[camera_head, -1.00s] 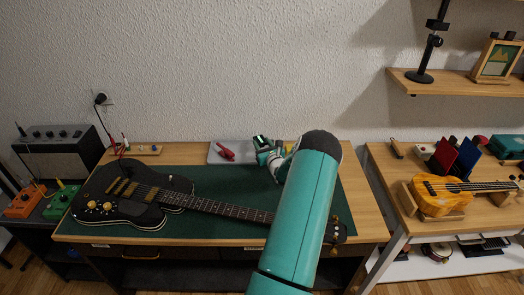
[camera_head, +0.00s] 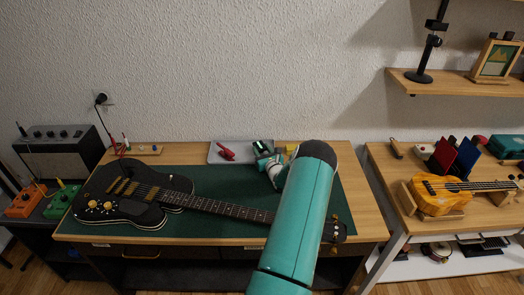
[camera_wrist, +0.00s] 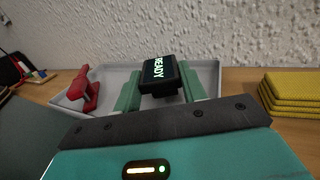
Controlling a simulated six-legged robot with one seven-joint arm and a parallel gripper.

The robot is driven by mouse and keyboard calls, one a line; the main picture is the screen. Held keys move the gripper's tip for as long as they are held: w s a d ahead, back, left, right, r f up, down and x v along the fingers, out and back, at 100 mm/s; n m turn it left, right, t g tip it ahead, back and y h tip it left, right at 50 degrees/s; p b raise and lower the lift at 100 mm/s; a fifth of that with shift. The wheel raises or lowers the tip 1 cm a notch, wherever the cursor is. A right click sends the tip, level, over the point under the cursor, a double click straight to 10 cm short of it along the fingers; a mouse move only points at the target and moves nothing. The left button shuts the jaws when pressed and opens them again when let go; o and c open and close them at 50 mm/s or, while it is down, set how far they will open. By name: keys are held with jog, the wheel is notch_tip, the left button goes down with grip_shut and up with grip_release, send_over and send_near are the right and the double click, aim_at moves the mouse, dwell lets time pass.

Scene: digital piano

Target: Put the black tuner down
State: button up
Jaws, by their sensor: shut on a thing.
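The black tuner (camera_wrist: 160,76), with a lit screen reading "READY", is between the fingertips of my gripper (camera_wrist: 158,92) in the wrist view. My gripper is shut on it, with one teal finger on each side. In the head view the tuner (camera_head: 262,147) shows small at the end of my arm, near the right end of the grey tray (camera_head: 214,157). In the wrist view the tuner appears in front of or over the tray (camera_wrist: 118,76). I cannot tell whether its underside touches anything.
A red tool (camera_wrist: 87,92) lies in the tray's left part. A stack of yellow cloths (camera_wrist: 290,96) is right of the tray on the wooden table. A black guitar (camera_head: 130,195) lies on the green mat (camera_head: 230,179) in front. The wall stands close behind.

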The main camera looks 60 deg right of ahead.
jog(key=o, duration=1.1)
jog(key=shift+s+a+f+g, duration=0.1)
jog(key=shift+f+g, duration=0.2)
jog(key=shift+f, duration=0.45)
jog(key=shift+r, duration=0.3)
jog(key=shift+s+f, duration=0.1)
jog(key=shift+s, duration=0.1)
jog(key=v, duration=0.7)
jog(key=shift+r, duration=0.3)
jog(key=shift+w+r, duration=0.1)
